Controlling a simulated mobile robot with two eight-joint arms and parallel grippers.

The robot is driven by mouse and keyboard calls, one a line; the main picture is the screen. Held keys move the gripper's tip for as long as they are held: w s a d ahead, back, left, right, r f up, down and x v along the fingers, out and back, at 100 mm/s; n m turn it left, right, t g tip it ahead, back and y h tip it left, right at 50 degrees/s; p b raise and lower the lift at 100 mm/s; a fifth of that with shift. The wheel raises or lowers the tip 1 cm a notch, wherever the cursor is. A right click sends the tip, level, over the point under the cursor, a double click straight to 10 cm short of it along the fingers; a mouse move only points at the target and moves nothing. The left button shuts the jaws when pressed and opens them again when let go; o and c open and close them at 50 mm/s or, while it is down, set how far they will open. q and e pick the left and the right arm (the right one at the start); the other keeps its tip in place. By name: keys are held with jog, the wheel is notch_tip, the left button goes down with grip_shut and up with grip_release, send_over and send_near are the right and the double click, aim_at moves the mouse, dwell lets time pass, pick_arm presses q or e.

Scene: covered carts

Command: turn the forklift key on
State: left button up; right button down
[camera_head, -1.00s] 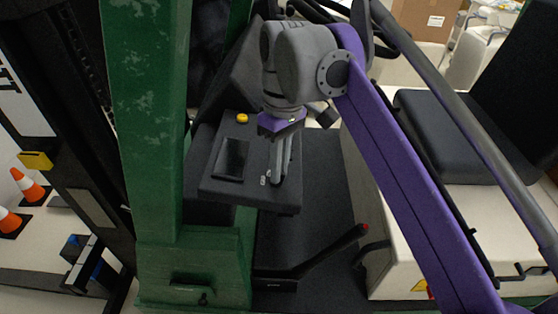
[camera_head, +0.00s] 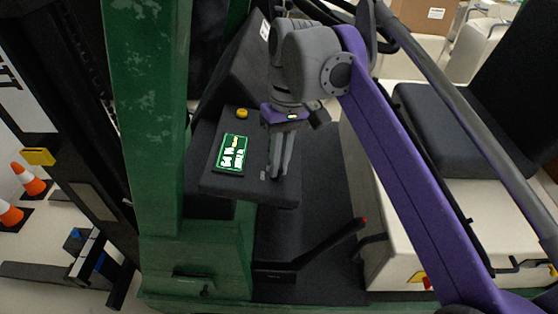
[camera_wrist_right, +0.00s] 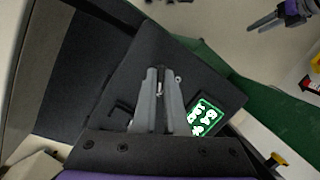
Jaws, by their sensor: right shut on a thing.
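The forklift's dark console (camera_head: 215,185) carries a small display (camera_head: 232,153), which is lit green with white symbols. It also shows lit in the right wrist view (camera_wrist_right: 205,117). My right gripper (camera_head: 277,176) points down at the console, right of the display. In the right wrist view my right gripper (camera_wrist_right: 161,72) is shut on the small metallic key (camera_wrist_right: 160,88), mostly hidden between the fingers. My left gripper (camera_wrist_right: 264,22) shows at the top right of the right wrist view, away from the console; its finger gap is unclear.
A yellow button (camera_head: 242,113) sits on the console behind the display. A green mast post (camera_head: 150,130) stands close on the left. A black lever with a red tip (camera_head: 330,248) is below the console. The black seat (camera_head: 440,135) is at the right.

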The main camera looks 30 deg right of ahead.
jog(key=c, duration=1)
grip_release()
jog(key=shift+o, duration=0.2)
pick_arm(q)
jog(key=shift+w+r+p, duration=0.25)
jog(key=shift+r+p, duration=0.2)
jog(key=shift+r, duration=0.2)
jog(key=shift+w+r+p, duration=0.25)
jog(key=shift+r+p, duration=0.15)
jog(key=shift+r, duration=0.2)
pick_arm(e)
jog(key=v, duration=1)
jog(key=shift+r, duration=0.4)
jog(key=shift+d, duration=0.15)
